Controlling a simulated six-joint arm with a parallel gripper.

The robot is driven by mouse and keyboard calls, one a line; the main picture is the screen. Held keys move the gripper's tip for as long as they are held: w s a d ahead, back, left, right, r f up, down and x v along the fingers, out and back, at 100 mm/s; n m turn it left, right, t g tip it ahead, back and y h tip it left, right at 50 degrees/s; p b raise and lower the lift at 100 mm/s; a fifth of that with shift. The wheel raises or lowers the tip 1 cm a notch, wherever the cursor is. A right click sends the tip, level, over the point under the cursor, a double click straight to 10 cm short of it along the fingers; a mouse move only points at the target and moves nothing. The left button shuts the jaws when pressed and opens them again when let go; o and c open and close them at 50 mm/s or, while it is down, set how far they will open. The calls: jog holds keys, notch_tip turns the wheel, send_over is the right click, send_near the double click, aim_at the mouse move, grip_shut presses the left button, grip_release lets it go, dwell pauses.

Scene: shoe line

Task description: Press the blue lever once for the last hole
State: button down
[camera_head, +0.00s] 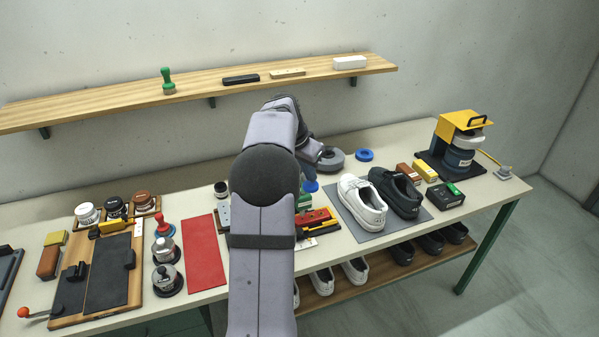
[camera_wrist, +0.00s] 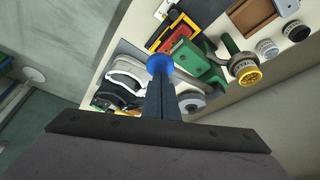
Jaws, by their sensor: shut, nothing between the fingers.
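The blue lever's round knob (camera_wrist: 160,63) shows in the wrist view, just beyond my fingertips. In the head view the blue knob (camera_head: 310,187) is partly hidden beside my arm. The green press body (camera_wrist: 187,55) lies next to the knob in the wrist view. Its green part (camera_head: 304,202) in the head view is mostly behind my arm. My gripper (camera_wrist: 160,84) is shut and empty, with its fingers pointing at the knob. I cannot tell whether the tips touch it.
A red and black tray (camera_head: 318,219) stands in front of the press. White shoes (camera_head: 362,202) and black shoes (camera_head: 400,194) stand on a grey mat to the right. A red mat (camera_head: 206,251) and metal pots (camera_head: 166,250) are left.

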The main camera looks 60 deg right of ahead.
aim_at(307, 186)
jog(key=shift+f, duration=0.2)
jog(key=shift+f+b, duration=2.5)
jog(key=shift+f, duration=0.65)
jog(key=shift+r, duration=0.25)
notch_tip(307, 186, up, 13)
jog(key=p, duration=1)
jog(key=shift+p, duration=0.4)
